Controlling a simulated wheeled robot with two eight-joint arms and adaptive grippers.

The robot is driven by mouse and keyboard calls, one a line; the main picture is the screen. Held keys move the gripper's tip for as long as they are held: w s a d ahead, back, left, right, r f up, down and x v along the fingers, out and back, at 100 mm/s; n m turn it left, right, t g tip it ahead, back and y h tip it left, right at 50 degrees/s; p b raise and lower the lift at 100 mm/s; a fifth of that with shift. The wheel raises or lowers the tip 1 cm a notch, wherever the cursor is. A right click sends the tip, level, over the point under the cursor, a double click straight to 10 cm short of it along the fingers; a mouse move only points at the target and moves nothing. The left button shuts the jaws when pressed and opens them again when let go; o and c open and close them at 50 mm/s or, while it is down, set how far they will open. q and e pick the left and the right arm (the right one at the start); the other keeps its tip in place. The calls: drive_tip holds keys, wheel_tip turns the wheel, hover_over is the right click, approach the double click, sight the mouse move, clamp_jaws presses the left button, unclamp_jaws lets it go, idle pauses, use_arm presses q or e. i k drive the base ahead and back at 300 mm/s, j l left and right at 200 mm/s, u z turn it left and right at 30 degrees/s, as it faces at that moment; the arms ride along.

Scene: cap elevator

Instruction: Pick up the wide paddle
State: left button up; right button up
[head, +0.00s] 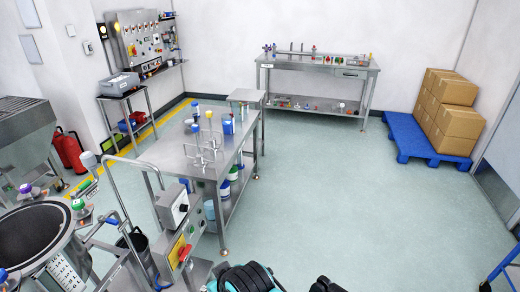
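I cannot make out for sure which thing is the wide paddle. Several thin upright metal pieces (203,155) stand on the steel worktable (172,148) in the middle; they are too small to tell their widths. More slim upright pieces (302,47) stand on the far bench (325,64). No gripper fingers show. Dark and teal parts, probably of my own arms, show at the bottom edge, and I see nothing held there.
A control box with a red switch (183,253) stands at the worktable's near end. A round dark-topped vessel (38,232) is at the lower left. Cartons (455,122) sit on a blue pallet (413,142) at the right. Open floor (350,190) lies right of the worktable.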

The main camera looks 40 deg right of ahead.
sight(200, 161)
drive_tip(key=z, duration=0.85)
drive_tip(key=i+l+u, duration=0.15)
drive_tip(key=i+l, duration=0.55)
drive_tip(key=i+l+u, duration=0.1)
drive_tip(key=i+l, duration=0.45)
drive_tip(key=i, duration=0.25)
drive_tip(key=i+l, duration=0.55)
drive_tip(key=i, duration=0.2)
drive_tip(key=i+l+u, duration=0.15)
drive_tip(key=i+l, duration=0.45)
drive_tip(key=i, duration=0.15)
